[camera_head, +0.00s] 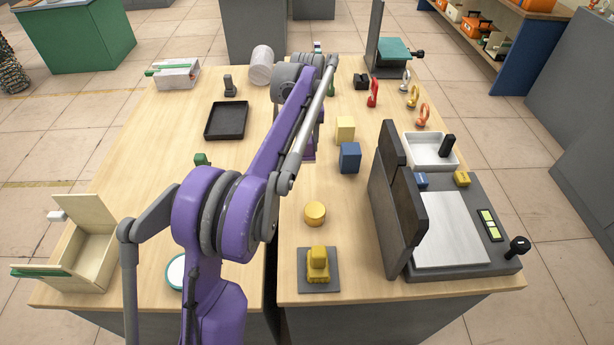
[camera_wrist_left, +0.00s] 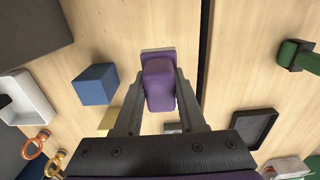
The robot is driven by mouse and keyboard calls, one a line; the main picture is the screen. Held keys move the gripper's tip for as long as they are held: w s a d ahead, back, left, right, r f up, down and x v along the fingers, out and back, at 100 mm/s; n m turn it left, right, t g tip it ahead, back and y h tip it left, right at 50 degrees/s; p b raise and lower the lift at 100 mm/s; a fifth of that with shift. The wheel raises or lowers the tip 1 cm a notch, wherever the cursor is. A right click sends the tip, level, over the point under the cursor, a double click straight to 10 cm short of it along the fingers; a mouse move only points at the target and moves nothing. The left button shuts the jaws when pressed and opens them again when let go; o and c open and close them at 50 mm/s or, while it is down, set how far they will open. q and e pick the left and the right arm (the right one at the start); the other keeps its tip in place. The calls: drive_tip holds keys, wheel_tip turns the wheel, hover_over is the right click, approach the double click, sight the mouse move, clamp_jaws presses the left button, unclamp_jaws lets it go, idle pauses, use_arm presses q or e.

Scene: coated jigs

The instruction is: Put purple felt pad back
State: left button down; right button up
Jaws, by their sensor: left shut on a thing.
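The purple felt pad (camera_wrist_left: 158,82) is between the two fingers of my left gripper (camera_wrist_left: 160,98) in the left wrist view. It looks like a rounded purple block with a flatter purple plate at its far end. My left gripper is shut on it, over the wooden table. In the head view my left arm reaches across the table, and a bit of the purple pad (camera_head: 309,153) shows below the gripper (camera_head: 309,138), mostly hidden by the arm. I cannot tell whether the pad touches the table. My right gripper is in neither view.
A blue block (camera_head: 350,157) and a yellow block (camera_head: 345,128) stand just right of the gripper. A black tray (camera_head: 207,135) lies to the left. A hinged dark press (camera_head: 398,205) and a white tray (camera_head: 452,162) stand at the right. A gap divides the tabletop.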

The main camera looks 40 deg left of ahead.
use_arm(q)
drive_tip(key=shift+s+d+r, duration=0.1)
wheel_tip(320, 180, down, 10)
drive_tip(key=shift+r, duration=0.15)
idle(0.5)
drive_tip(key=shift+f+b, duration=0.2)
drive_tip(key=shift+b, duration=0.1)
drive_tip(key=c, duration=0.5)
unclamp_jaws()
